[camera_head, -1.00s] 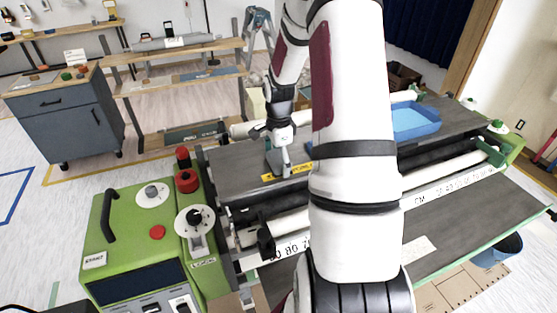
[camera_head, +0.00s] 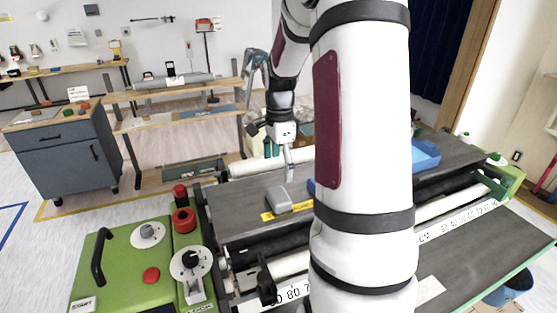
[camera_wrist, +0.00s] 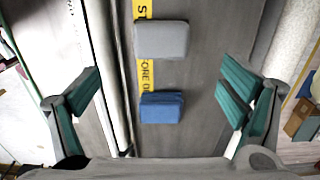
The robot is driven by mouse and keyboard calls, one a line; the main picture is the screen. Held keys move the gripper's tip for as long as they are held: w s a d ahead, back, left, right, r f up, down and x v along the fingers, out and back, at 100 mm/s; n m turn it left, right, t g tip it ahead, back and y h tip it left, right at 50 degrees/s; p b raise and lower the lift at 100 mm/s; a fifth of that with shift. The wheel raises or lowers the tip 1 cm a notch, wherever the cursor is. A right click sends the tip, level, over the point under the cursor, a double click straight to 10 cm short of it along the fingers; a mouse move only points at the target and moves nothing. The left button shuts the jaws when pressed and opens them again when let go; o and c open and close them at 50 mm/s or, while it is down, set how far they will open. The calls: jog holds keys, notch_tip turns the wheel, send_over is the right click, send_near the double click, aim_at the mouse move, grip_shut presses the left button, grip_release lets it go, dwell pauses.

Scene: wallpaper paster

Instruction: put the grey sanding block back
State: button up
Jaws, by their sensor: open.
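The grey sanding block (camera_head: 278,198) lies on the dark table of the machine, at the yellow lettered strip (camera_head: 302,207). In the wrist view the grey block (camera_wrist: 162,39) lies across the yellow strip (camera_wrist: 144,72), beyond a blue block (camera_wrist: 162,107). My gripper (camera_head: 279,160) is above the table, behind and above the grey block in the head view, apart from it. In the wrist view its teal fingers (camera_wrist: 160,92) are wide apart with nothing held between them. My arm hides part of the table in the head view.
A blue tray (camera_head: 426,160) stands on the right of the table, partly behind my arm. A green control box (camera_head: 125,262) with red and black knobs is at the front left. Pale rollers (camera_wrist: 108,70) flank the table. A grey cabinet (camera_head: 68,158) and shelves are behind.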

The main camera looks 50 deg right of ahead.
jog(key=s+a+r+n+t+h, duration=0.1)
jog(key=s+a+r+n+t, duration=0.15)
jog(key=a+r+n, duration=0.9)
jog(key=s+a+r+n+t, duration=0.1)
jog(key=s+a+n, duration=0.5)
jog(key=a, duration=0.3)
jog(key=s+a+r+n+t+y, duration=0.1)
jog(key=s+a+r+n, duration=0.1)
jog(key=s+a+n, duration=0.3)
jog(key=s+a, duration=0.1)
jog(key=a, duration=0.2)
jog(key=shift+s+a+n+t, duration=0.3)
jog(key=shift+a+n+t, duration=0.05)
jog(key=shift+c, duration=0.6)
